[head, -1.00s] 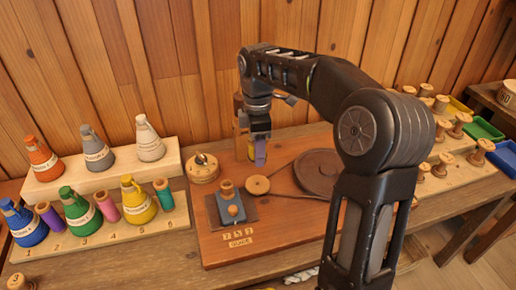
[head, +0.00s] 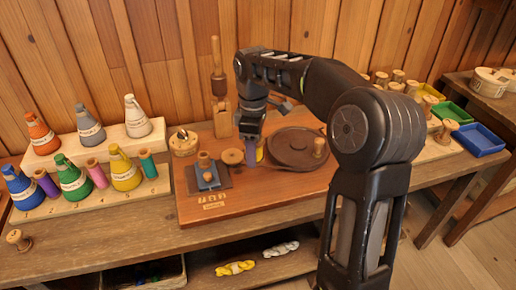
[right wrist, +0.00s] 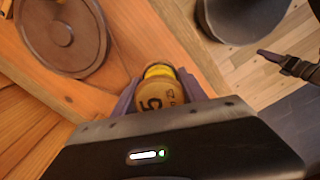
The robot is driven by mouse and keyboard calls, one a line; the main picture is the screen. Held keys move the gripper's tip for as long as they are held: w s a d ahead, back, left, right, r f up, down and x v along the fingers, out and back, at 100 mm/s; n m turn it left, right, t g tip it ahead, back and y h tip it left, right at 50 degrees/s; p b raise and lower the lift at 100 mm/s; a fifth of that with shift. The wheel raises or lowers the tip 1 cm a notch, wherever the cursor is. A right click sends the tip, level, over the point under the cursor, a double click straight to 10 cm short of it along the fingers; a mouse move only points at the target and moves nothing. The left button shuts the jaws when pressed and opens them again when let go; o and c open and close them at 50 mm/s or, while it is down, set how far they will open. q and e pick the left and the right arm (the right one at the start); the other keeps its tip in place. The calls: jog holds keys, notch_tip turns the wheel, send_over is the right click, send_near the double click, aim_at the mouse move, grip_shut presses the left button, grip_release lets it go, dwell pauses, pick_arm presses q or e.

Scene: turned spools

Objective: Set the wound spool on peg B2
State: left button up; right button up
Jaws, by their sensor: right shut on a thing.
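My right gripper (head: 252,150) is above the reddish-brown board and shut on a wooden spool wound with yellow thread (head: 260,154). In the right wrist view the spool (right wrist: 163,92) sits between the two fingers (right wrist: 158,95), with its marked wooden end toward the camera and a yellow band beyond. The peg rack stands at the right behind my right arm, with several wooden spools or pegs (head: 447,130) showing on it. Peg B2 cannot be told apart; my arm hides part of the rack. My left gripper is not in view.
The board (head: 250,204) carries a dark round disc (head: 290,147), a blue block with a spool (head: 207,175) and a wooden post (head: 222,121). Coloured bottles and spools stand on a stepped rack at left. Blue (head: 482,140) and green trays lie at far right.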

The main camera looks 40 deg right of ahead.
jog(key=shift+w+a+f+m, duration=0.2)
jog(key=shift+a+f+m, duration=0.35)
jog(key=shift+m, duration=0.55)
jog(key=a+f+m, duration=0.2)
jog(key=a, duration=0.3)
jog(key=w+a+f+m, duration=0.1)
jog(key=a+f+m, duration=0.1)
jog(key=a, duration=0.3)
jog(key=w+a+f+m, duration=0.1)
jog(key=a+f+m, duration=0.1)
jog(key=a+f, duration=0.2)
jog(key=shift+a+m, duration=0.3)
jog(key=shift+a, duration=0.35)
jog(key=shift+r, duration=0.1)
